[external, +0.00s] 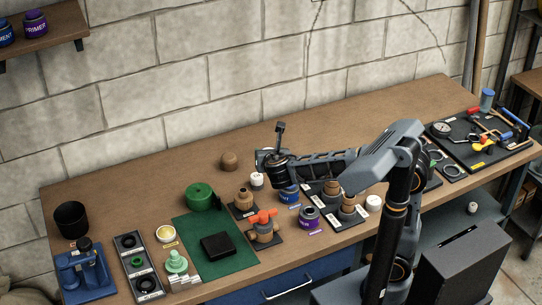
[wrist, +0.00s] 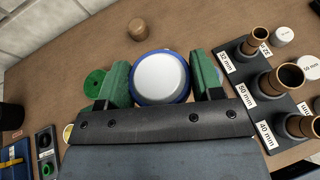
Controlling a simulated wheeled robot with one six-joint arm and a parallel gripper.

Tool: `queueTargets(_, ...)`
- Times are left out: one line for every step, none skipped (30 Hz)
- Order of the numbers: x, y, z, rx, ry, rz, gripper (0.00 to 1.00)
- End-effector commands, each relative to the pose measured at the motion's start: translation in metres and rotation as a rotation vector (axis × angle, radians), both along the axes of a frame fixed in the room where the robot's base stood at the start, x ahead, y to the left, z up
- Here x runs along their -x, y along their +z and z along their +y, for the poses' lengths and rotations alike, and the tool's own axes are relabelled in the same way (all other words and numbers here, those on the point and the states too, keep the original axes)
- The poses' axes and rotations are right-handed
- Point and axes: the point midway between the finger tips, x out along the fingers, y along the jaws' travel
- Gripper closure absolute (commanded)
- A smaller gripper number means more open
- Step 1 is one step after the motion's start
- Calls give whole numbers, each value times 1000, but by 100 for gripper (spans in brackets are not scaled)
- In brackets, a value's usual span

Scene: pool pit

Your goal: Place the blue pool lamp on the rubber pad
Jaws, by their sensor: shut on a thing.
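The blue pool lamp (wrist: 160,78), a round white face with a blue rim, sits between the green-padded fingers of my gripper (wrist: 160,82) in the wrist view. My gripper is shut on it. In the external view my gripper (external: 266,161) is over the middle of the bench, and the lamp is mostly hidden there. A black square pad (external: 217,245), which looks like the rubber pad, lies on the green mat (external: 188,226) at the front left, apart from my gripper. It does not show in the wrist view.
A green roll (external: 200,196), an orange-handled valve (external: 263,231), a purple can (external: 309,217) and a blue can (external: 288,194) stand near my arm. Fittings on black trays (external: 336,222) stand to the right. A brown bung (external: 229,161) stands at the back, with bare bench around it.

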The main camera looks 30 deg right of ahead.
Motion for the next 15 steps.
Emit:
queueTargets(22,6,23,-1,91,-2,65)
queueTargets(33,6,35,-2,141,-2,65)
queueTargets(49,7,48,-2,206,-1,65)
queueTargets(61,7,58,-2,255,-2,65)
queueTargets(72,6,66,-2,303,-1,65)
queueTargets(88,5,77,-1,366,-1,65)
queueTargets(99,4,83,-1,410,-1,65)
queueTargets(110,2,89,-1,453,0,65)
queueTargets(123,0,95,0,507,-1,65)
queueTargets(133,-3,99,2,546,0,65)
queueTargets(141,-5,102,1,580,1,65)
queueTargets(152,-10,105,1,626,0,65)
queueTargets(159,-14,107,3,655,2,65)
queueTargets(164,-19,107,3,681,2,65)
queueTargets(168,-25,106,4,702,2,65)
